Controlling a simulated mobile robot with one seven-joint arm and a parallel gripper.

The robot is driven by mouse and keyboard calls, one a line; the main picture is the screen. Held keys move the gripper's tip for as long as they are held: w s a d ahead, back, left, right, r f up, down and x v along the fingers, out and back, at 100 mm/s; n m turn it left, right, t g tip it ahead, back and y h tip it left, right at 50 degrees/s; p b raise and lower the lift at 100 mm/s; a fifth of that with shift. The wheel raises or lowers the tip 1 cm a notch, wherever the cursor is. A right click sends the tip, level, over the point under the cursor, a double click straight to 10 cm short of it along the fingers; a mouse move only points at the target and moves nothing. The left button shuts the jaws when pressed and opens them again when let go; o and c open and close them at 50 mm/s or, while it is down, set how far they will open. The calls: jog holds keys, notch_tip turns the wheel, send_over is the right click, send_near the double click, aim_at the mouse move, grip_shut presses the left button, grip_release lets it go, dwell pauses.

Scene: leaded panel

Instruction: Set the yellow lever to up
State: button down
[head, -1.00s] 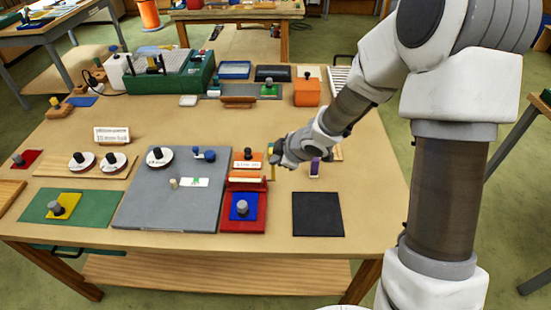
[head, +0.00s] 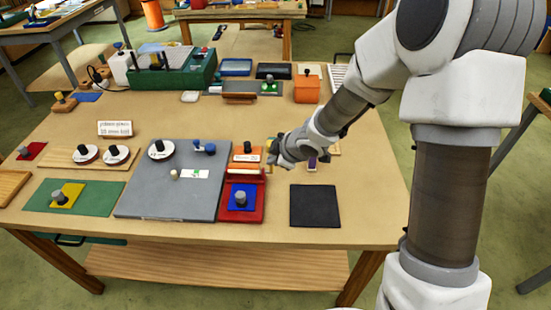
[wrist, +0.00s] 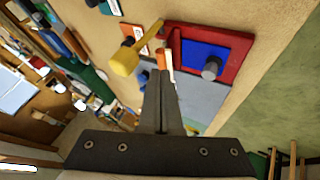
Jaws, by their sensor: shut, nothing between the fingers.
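My gripper (wrist: 161,76) is shut and empty. In the wrist view its fingertips are below and right of the lever's thick end, with a visible gap in the picture. In the head view my gripper (head: 271,158) is low over the table beside the plate.
A red tray (head: 256,214) with a blue square and grey knob lies in front of the plate. A grey board (head: 165,205) is to the left. A black mat (head: 315,206) and a small purple piece (head: 312,162) are to the right.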

jog(key=p+v, duration=0.6)
jog(key=v, duration=0.4)
jog(key=shift+w+r, duration=0.2)
jog(key=shift+r, duration=0.05)
